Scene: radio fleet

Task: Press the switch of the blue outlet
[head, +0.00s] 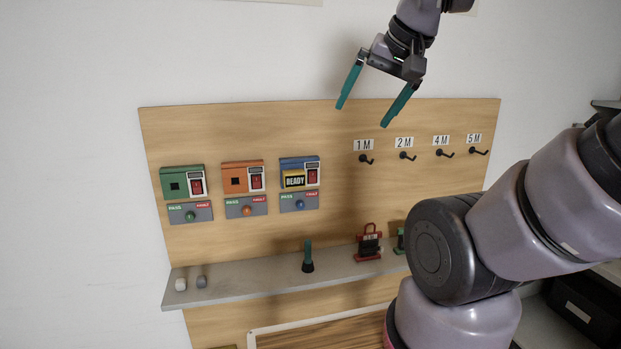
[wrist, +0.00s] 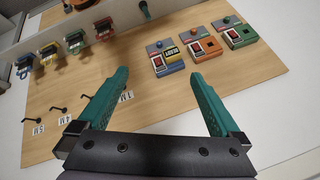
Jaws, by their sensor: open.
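The blue outlet (head: 299,171) is on the wooden wall board, rightmost of three outlets. It has a "READY" label and a red rocker switch (head: 312,176) in a white frame at its right. In the wrist view the blue outlet (wrist: 167,60) appears upside down, beyond my fingers. Its red switch (wrist: 158,62) shows there too. My gripper (head: 375,108) is open and empty, with two teal fingers. In the head view it is above and to the right of the blue outlet, near the board's top edge. In the wrist view my gripper (wrist: 160,82) touches nothing.
An orange outlet (head: 242,177) and a green outlet (head: 183,182) are left of the blue one. Several black hooks (head: 407,156) stick out at right under length labels. A grey shelf (head: 240,287) below holds a dark green-topped object (head: 308,257) and a red-framed item (head: 369,243).

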